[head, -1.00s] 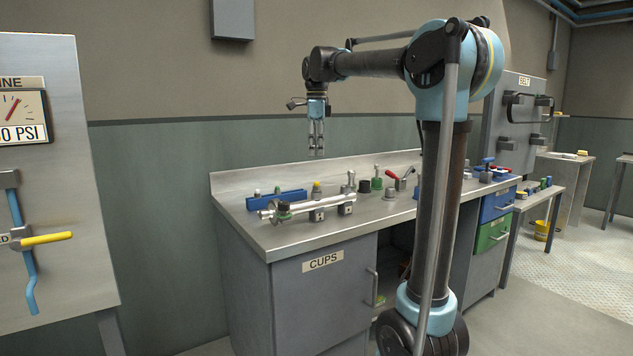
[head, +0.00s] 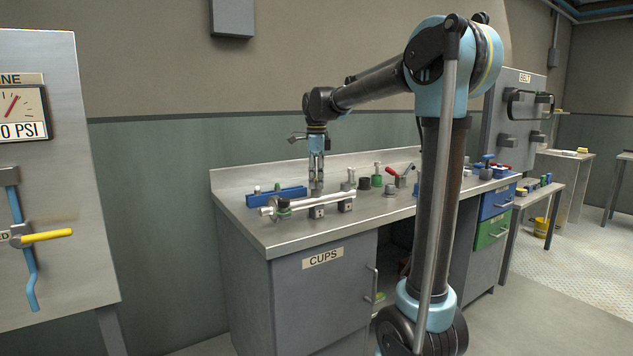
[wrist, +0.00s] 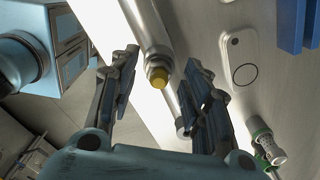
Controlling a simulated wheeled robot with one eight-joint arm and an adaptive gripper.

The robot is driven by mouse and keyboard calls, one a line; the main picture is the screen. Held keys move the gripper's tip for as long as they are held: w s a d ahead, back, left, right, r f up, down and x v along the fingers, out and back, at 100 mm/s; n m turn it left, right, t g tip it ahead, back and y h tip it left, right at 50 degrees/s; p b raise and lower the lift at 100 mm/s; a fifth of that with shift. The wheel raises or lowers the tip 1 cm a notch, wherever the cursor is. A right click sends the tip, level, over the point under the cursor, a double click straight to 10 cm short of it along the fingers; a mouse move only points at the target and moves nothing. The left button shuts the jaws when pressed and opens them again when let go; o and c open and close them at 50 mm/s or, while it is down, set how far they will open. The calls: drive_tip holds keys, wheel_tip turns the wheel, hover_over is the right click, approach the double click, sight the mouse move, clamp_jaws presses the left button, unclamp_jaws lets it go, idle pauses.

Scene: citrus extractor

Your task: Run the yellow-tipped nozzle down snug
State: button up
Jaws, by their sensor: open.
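The yellow-tipped nozzle (wrist: 158,76) stands on a horizontal metal pipe (wrist: 150,22) and shows between my two fingers in the wrist view. My gripper (wrist: 161,62) is open, with one finger on each side of the nozzle and visible gaps between. In the head view my gripper (head: 316,182) points straight down over the bench, right above the pipe (head: 285,206), and hides the nozzle. I cannot tell how far the nozzle is threaded in.
A blue rack (head: 274,197) lies behind the pipe on the steel bench (head: 245,227). Several small fittings and a red-handled lever (head: 394,171) stand to the right. A gauge panel (head: 75,110) stands at the left, apart from the bench. The bench's front left corner is bare.

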clamp_jaws()
drive_tip(key=shift+m, duration=0.9)
drive_tip(key=shift+m, duration=0.9)
